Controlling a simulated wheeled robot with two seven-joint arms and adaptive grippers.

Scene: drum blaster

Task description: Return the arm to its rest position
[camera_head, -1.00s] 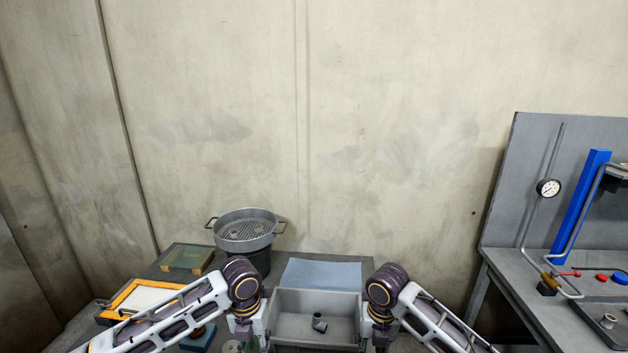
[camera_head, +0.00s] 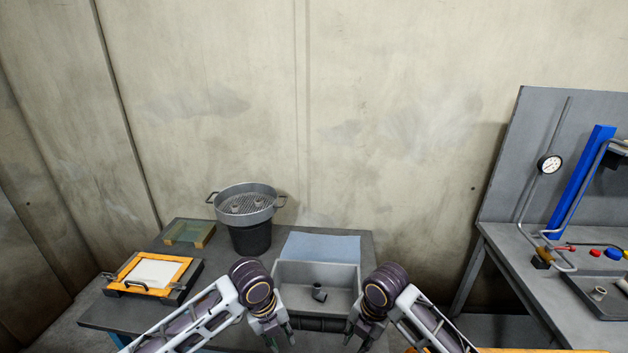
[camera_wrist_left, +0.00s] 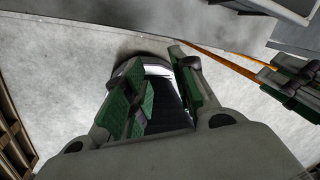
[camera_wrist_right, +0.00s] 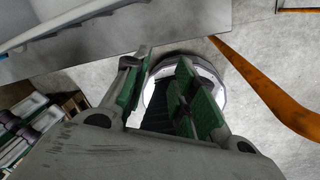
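My left gripper (camera_head: 279,338) hangs in front of the table's near edge, left of and below the grey bin (camera_head: 290,272) in the head view. In the left wrist view its two green-padded fingers (camera_wrist_left: 155,75) stand apart with nothing between them. My right gripper (camera_head: 357,337) hangs in front of the near edge on the right. In the right wrist view its fingers (camera_wrist_right: 163,68) are also apart and empty. Both wrist views look down past the fingers at the floor and part of my own base. A dark pipe fitting (camera_head: 319,293) lies in the bin.
A sieve with two handles (camera_head: 245,199) stands on a black bucket (camera_head: 251,238) and holds small fittings. An orange-framed tray (camera_head: 152,272) and a glass-topped box (camera_head: 189,232) are at the left. A test bench with a gauge (camera_head: 550,165) stands at the right.

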